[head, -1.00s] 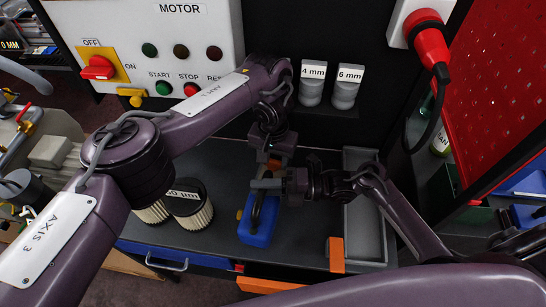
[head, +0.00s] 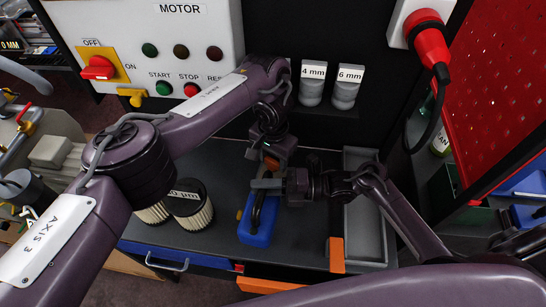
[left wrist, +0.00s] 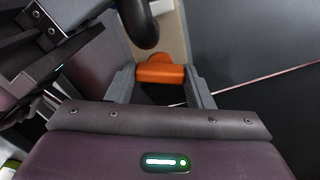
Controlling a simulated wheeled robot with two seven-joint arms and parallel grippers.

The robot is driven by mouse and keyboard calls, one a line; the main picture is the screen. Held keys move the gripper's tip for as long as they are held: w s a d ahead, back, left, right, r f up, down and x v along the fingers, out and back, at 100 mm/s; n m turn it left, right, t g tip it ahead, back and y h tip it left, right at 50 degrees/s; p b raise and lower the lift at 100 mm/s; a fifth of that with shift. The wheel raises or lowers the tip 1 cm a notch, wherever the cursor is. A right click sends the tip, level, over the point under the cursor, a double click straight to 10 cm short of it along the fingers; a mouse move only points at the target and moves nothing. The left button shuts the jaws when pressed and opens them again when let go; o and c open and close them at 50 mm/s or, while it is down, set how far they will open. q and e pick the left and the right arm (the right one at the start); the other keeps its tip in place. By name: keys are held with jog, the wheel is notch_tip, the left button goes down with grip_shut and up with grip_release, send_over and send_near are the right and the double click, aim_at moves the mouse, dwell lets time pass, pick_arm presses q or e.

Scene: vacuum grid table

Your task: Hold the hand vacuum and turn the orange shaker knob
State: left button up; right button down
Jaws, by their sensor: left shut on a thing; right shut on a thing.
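The hand vacuum (head: 258,226) has a blue body and a black handle; it stands on the dark table in the head view. Its dark handle (left wrist: 140,24) shows at the top of the left wrist view. The orange shaker knob (left wrist: 160,72) sits between the grey fingers of my left gripper (left wrist: 161,88), which is shut on it. In the head view my left gripper (head: 271,164) is just above the vacuum, and the knob is mostly hidden. My right gripper (head: 266,185) comes from the right and is shut on the vacuum's handle, partly covering it.
Two pleated filters (head: 190,205) stand left of the vacuum. A grey tray (head: 366,245) lies to the right, with an orange block (head: 336,254) by its front left. Behind are the motor panel (head: 150,50) and two knobs marked 4 mm (head: 311,92) and 6 mm (head: 346,94).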

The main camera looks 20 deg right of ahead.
aim_at(273, 160)
pick_arm(q)
jog(key=o, duration=1)
jog(key=shift+r, duration=0.15)
notch_tip(273, 160, up, 12)
